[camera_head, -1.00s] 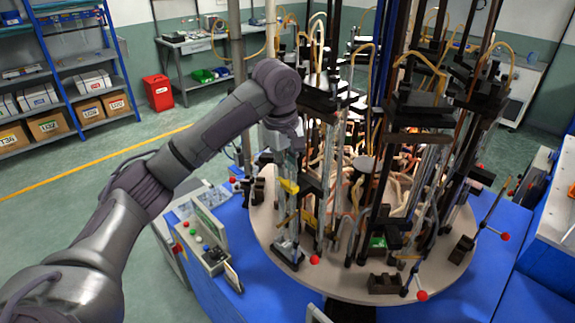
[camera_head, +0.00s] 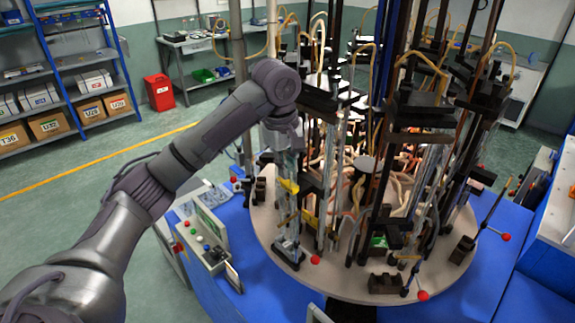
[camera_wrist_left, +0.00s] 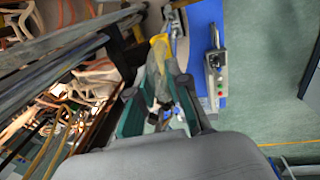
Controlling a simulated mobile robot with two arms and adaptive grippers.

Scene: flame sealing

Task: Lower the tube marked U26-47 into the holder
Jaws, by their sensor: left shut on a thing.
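My left gripper (camera_head: 287,152) is at the left front of the round machine, pointing down. In the left wrist view its teal-padded fingers (camera_wrist_left: 158,115) are shut on a clear tube (camera_wrist_left: 160,85) between them. In the head view the tube (camera_head: 289,168) hangs roughly upright below the gripper. The U26-47 marking is too small to read. A yellow clamp-like part (camera_head: 289,186) shows just below. The likely holder (camera_head: 290,252), a dark base with clear parts, sits low on the turntable rim. I cannot tell whether the tube touches it. My right gripper is not in view.
The round turntable (camera_head: 335,285) carries several dark posts, glass tubes and hoses close to the gripper's right. A control box (camera_head: 208,245) stands on the blue base at left. Red ball-ended levers (camera_head: 316,260) stick out at the rim. The floor at left is open.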

